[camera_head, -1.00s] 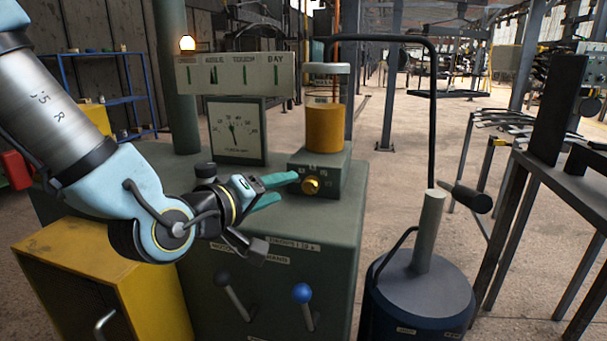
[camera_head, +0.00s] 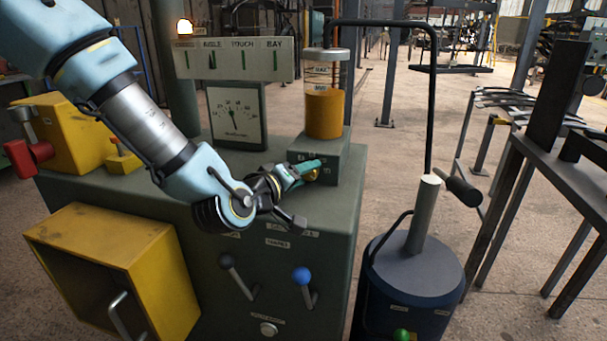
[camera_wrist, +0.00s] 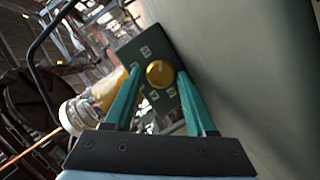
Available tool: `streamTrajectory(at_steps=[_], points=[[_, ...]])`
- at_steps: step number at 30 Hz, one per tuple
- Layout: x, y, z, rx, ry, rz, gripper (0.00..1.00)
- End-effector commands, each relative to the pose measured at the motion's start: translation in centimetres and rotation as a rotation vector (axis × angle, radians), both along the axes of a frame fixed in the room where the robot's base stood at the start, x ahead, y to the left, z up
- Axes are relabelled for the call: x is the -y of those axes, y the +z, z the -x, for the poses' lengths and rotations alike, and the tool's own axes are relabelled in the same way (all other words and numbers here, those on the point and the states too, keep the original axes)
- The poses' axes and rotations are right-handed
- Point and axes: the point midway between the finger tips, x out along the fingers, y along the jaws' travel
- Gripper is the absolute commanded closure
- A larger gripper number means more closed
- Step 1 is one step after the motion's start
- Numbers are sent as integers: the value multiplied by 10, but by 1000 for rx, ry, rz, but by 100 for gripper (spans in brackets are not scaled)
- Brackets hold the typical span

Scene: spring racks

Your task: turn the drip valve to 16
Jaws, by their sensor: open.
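The drip valve is a small brass knob (camera_head: 313,174) on the front of a grey-green block (camera_head: 336,163) under a glass oil cup with amber oil (camera_head: 325,115). In the wrist view the brass knob (camera_wrist: 159,73) sits on a dark plate with small white number labels around it, too small to read. My gripper (camera_head: 313,167) has teal fingers and is right at the knob in the head view, partly covering it. In the wrist view my gripper (camera_wrist: 158,75) is open, with the knob between the fingertips. I cannot tell whether the fingers touch it.
A dial gauge (camera_head: 236,116) and a labelled sign panel (camera_head: 234,60) stand behind. Black and blue-knobbed levers (camera_head: 302,275) are on the cabinet front below. A yellow box (camera_head: 108,265) is at left, a dark blue canister with a pump handle (camera_head: 415,265) at right.

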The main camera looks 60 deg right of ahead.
Motion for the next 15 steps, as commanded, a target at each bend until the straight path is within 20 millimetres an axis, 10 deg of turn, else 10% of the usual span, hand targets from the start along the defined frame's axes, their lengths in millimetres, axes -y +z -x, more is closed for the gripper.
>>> streamTrajectory(at_steps=[5,15], points=[[0,0,0,0,0,0,44],[0,0,0,-1,0,0,81]])
